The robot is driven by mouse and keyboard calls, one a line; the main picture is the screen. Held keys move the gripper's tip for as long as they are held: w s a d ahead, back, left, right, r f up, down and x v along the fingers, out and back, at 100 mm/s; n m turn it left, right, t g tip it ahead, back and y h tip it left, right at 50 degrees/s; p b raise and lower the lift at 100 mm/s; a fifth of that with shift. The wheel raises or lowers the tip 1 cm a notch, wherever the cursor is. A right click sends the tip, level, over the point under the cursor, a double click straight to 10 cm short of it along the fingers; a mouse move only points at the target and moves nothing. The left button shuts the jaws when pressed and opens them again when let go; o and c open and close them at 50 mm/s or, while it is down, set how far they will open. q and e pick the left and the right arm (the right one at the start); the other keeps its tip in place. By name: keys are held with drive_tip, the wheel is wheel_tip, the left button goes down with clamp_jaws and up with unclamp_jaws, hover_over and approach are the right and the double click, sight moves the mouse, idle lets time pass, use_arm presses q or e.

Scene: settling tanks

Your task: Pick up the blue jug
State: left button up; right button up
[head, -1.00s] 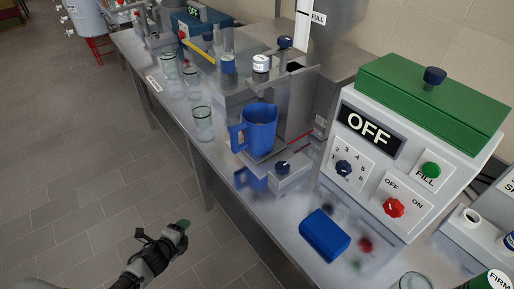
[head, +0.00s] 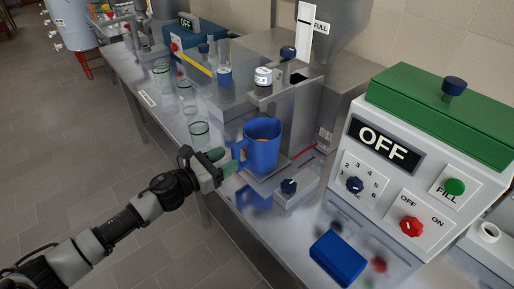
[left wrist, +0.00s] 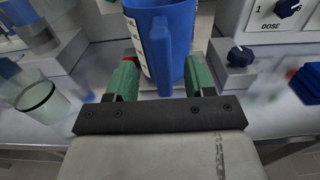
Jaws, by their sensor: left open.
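The blue jug (head: 262,146) stands upright on a low metal platform under the steel dispenser, its handle facing left in the head view. My left gripper (head: 221,162) is at the handle side of the jug, with green-tipped fingers. In the left wrist view the gripper (left wrist: 158,80) is open, one finger on each side of the jug's handle (left wrist: 160,50). The jug's body (left wrist: 178,35) is just beyond. I cannot tell whether the fingers touch it. My right gripper is not in view.
A glass beaker (head: 199,134) stands left of the jug, close to my left gripper. A knob box (head: 290,190) sits in front of the jug. A blue block (head: 338,257) lies on the bench, and a white OFF control box (head: 410,165) stands at the right.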

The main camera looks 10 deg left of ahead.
sight(233, 155)
use_arm(q)
drive_tip(key=x, duration=0.2)
drive_tip(key=p+x, duration=0.1)
drive_tip(key=x, duration=0.1)
drive_tip(key=shift+s+d+r, duration=0.1)
drive_tip(key=shift+s+r, duration=0.05)
drive_tip(key=shift+r, duration=0.25)
drive_tip(key=shift+w+d+f+p, duration=0.15)
drive_tip(key=shift+w+d+p, duration=0.1)
drive_tip(key=shift+w+p, duration=0.1)
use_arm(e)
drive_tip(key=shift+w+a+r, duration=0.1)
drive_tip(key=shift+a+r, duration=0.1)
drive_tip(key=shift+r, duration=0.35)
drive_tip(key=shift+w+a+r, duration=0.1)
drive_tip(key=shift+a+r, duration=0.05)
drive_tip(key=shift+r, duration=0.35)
use_arm(q)
drive_tip(key=shift+s, duration=0.1)
drive_tip(key=shift+c, duration=1.1)
drive_tip(key=c, duration=0.7)
clamp_jaws()
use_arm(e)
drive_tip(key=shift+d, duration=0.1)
